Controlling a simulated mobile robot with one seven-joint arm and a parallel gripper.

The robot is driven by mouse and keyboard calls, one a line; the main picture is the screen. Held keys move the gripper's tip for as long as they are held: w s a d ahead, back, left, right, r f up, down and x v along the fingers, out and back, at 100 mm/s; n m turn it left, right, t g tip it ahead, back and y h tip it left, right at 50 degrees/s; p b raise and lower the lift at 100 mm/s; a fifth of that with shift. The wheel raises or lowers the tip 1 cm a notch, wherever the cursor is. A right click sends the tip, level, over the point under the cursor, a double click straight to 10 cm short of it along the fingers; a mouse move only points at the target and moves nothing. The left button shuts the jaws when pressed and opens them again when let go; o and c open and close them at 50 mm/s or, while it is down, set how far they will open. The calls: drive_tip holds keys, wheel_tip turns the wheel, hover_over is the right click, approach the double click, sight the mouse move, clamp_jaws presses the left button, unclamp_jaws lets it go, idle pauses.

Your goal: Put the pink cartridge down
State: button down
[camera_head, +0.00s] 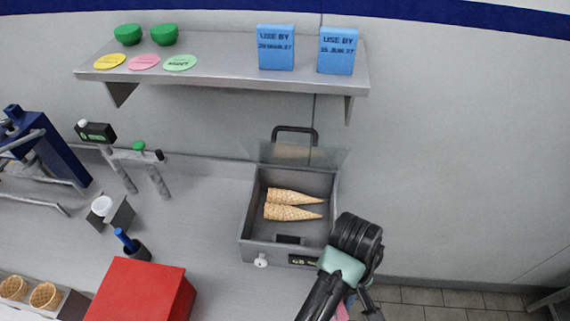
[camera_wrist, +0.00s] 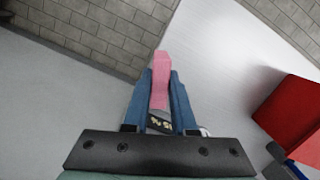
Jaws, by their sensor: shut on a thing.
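The pink cartridge (camera_wrist: 161,75) is between the two blue fingers of my gripper (camera_wrist: 160,92) in the wrist view. The fingers are shut on it, and its far end sticks out past them. A dark label with pale characters (camera_wrist: 160,123) shows between the fingers near their base. In the head view only a small pink bit (camera_head: 342,312) shows at the bottom edge, beside my arm. My arm hides most of the gripper there. I cannot tell how high the cartridge is above the counter.
A grey counter (camera_head: 205,215) holds an open metal box (camera_head: 244,215) with two cones (camera_head: 292,212), and a red box (camera_head: 140,290). A wall shelf (camera_head: 220,80) is behind. Tiled floor (camera_head: 430,297) lies to the right.

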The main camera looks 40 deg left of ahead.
drive_tip(key=s+a+f+n+t+p, duration=0.1)
drive_tip(key=s+a+n+t+p, duration=0.1)
drive_tip(key=s+a+n, duration=1.1)
drive_tip(key=shift+n, duration=0.3)
drive_tip(key=f, duration=0.3)
drive_tip(key=w+f, duration=0.1)
drive_tip(key=f, duration=0.2)
drive_tip(key=d+f+p, duration=0.1)
drive_tip(key=f, duration=0.2)
drive_tip(key=shift+w+f, duration=0.15)
drive_tip(key=shift+f, duration=0.25)
drive_tip(key=shift+d+f, duration=0.1)
drive_tip(key=shift+f, duration=0.05)
drive_tip(key=c, duration=0.7)
unclamp_jaws()
drive_tip(key=shift+c, duration=0.2)
